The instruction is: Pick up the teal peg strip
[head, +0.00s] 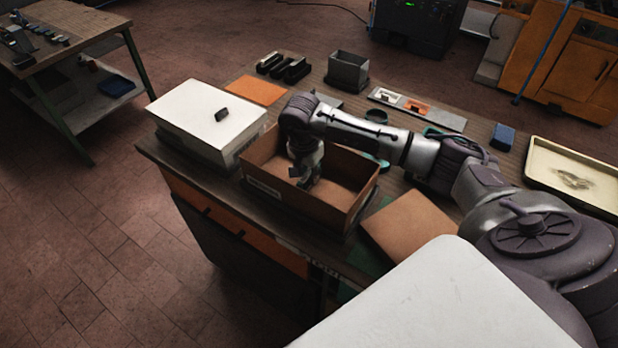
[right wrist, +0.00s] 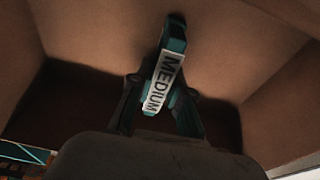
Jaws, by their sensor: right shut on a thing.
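The teal peg strip (right wrist: 176,40) shows in the right wrist view with a white label reading MEDIUM. My right gripper (right wrist: 160,108) is shut on it, one finger on each side. In the head view my right gripper (head: 305,180) reaches down inside the open brown cardboard box (head: 262,187), and the strip cannot be made out there. Whether the strip touches the box floor is unclear. My left gripper is not in view.
A white box (head: 205,112) with a small dark block on top stands left of the cardboard box. A brown panel (head: 410,228) lies to the right. Black holders (head: 283,67), a grey bin (head: 347,70) and a cream tray (head: 575,172) stand on the bench.

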